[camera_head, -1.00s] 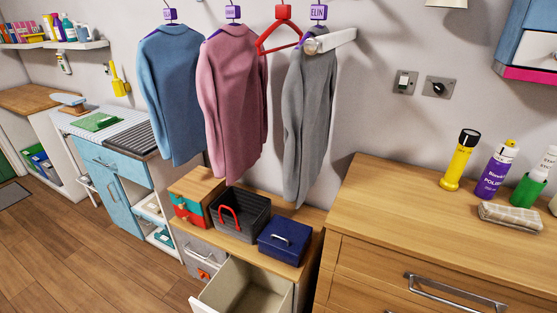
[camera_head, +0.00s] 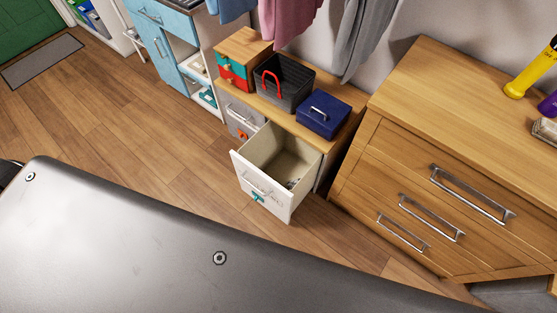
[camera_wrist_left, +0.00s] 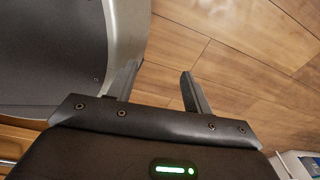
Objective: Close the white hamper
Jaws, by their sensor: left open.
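The white hamper (camera_head: 263,191) is a pull-out bin under the low wooden unit in the head view. It stands pulled out and tilted forward, with its beige inside showing. A metal handle and a small teal tag are on its front. Something small and dark lies at its bottom. My left gripper (camera_wrist_left: 160,82) shows in the left wrist view, its two fingers apart and empty above the wooden floor. It is not seen in the head view, so its distance from the hamper cannot be told. My right gripper is in neither view.
A black basket (camera_head: 284,82) with a red handle, a navy box (camera_head: 323,114) and a small drawer box (camera_head: 241,60) stand on the low unit (camera_head: 349,117). A wooden chest of drawers (camera_head: 440,140) stands close on the right. Bare floor (camera_head: 150,120) lies left of the hamper.

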